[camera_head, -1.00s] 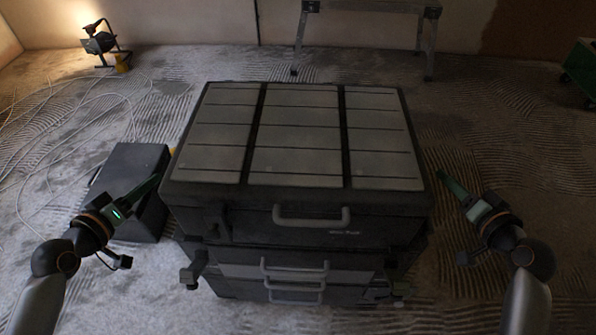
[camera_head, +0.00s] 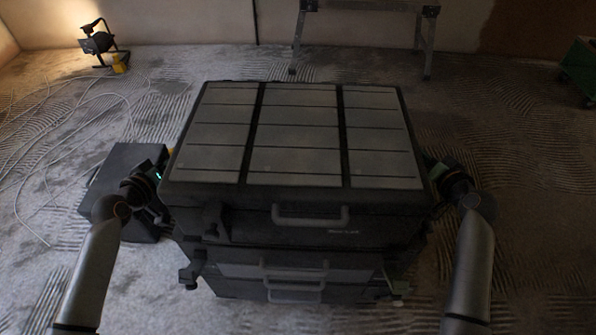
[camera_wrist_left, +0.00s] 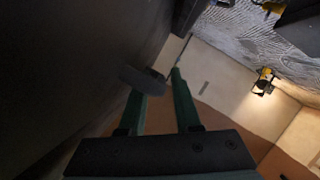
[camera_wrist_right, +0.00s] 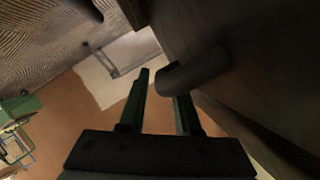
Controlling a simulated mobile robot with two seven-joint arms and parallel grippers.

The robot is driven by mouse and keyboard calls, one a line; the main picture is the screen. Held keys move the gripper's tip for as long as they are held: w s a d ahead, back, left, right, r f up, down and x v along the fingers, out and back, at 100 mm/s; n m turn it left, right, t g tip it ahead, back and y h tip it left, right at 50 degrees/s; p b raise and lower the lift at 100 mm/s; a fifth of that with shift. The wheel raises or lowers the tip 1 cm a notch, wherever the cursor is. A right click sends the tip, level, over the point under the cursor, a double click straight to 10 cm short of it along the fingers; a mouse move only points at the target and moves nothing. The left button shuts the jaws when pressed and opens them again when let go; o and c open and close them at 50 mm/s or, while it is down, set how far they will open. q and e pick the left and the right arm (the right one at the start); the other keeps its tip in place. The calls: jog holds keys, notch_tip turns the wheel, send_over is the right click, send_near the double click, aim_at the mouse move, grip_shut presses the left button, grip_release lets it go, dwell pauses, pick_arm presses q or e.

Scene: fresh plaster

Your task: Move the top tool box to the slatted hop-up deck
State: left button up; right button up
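The top tool box (camera_head: 300,150), dark with grey lid panels and a front handle, sits on a stack of similar boxes (camera_head: 295,270). My left gripper (camera_wrist_left: 160,80) is at its left side, fingers apart, with a dark side handle (camera_wrist_left: 143,79) at the fingertips. My right gripper (camera_wrist_right: 162,84) is at its right side, fingers apart, with the other side handle (camera_wrist_right: 195,72) at the fingertips. I cannot tell whether either handle lies fully between the fingers. In the head view both fingertips are mostly hidden. A metal-legged platform (camera_head: 370,6) stands behind, cut off by the top edge.
A dark case (camera_head: 120,185) lies on the floor left of the stack. A lit work lamp (camera_head: 98,42) and loose white cable (camera_head: 60,130) are at the back left. A green wheeled item (camera_head: 580,70) stands at the far right. Ridged floor between stack and platform is clear.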

pick_arm(q)
jog(key=shift+c, duration=0.2)
pick_arm(e)
jog(key=shift+c, duration=0.2)
pick_arm(q)
grip_shut()
pick_arm(e)
grip_shut()
dwell(0.7)
pick_arm(q)
jog(key=shift+w+r, duration=0.1)
jog(key=shift+r, duration=0.2)
pick_arm(e)
jog(key=shift+w+r, duration=0.1)
jog(key=shift+r, duration=0.2)
